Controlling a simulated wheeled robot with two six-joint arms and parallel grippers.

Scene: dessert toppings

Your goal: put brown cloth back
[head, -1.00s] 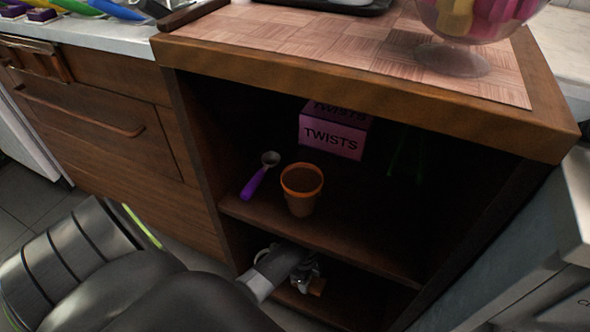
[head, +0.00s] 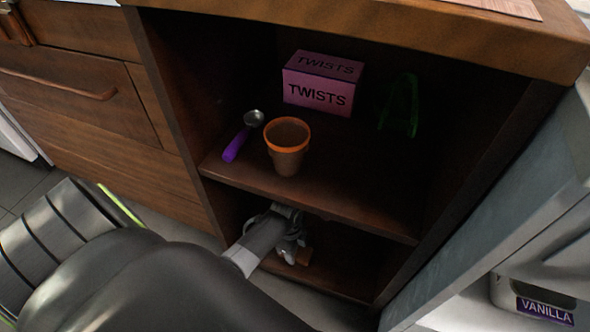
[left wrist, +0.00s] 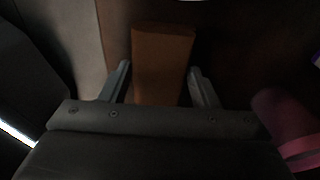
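The brown cloth (left wrist: 163,55) shows in the left wrist view as a folded, flat-looking brown piece on a dark surface. Only a small orange-brown bit of it (head: 305,256) shows in the head view, on the lower shelf. My left gripper (head: 291,254) reaches into the lower compartment, right at the cloth. In the left wrist view its two fingers (left wrist: 161,78) are spread, one on each side of the cloth's near part; whether they touch it I cannot tell. My right gripper is not in view.
The upper shelf (head: 340,200) over my left gripper holds an orange-rimmed pot (head: 288,150), a purple-handled scoop (head: 240,137), a pink TWISTS box (head: 322,84) and a green item (head: 401,106). A pink object (left wrist: 280,118) lies right of my gripper. A VANILLA tub (head: 535,305) is at lower right.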

